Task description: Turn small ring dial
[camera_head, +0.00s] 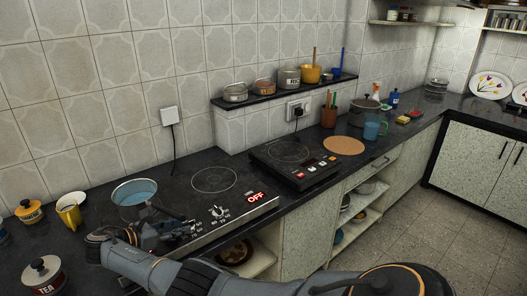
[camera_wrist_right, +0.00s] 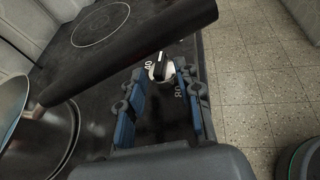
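The cooktop (camera_head: 175,196) has a front panel with a knob dial (camera_head: 217,212) and a red OFF display. Number marks surround the dial. In the right wrist view, a black-and-white dial (camera_wrist_right: 160,68) shows between the fingertips, with marks such as 40 and 80 near it. My right gripper (camera_head: 188,229) is over the front left of the panel, left of the dial in the head view. It also shows in the right wrist view (camera_wrist_right: 161,75), open, with blue finger pads apart. I cannot tell whether it touches the dial. My left gripper is not in view.
A pan (camera_head: 135,192) with blue inside stands on the cooktop's left ring; its dark handle (camera_wrist_right: 130,52) crosses above the fingers in the wrist view. A second hob (camera_head: 290,160) stands to the right.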

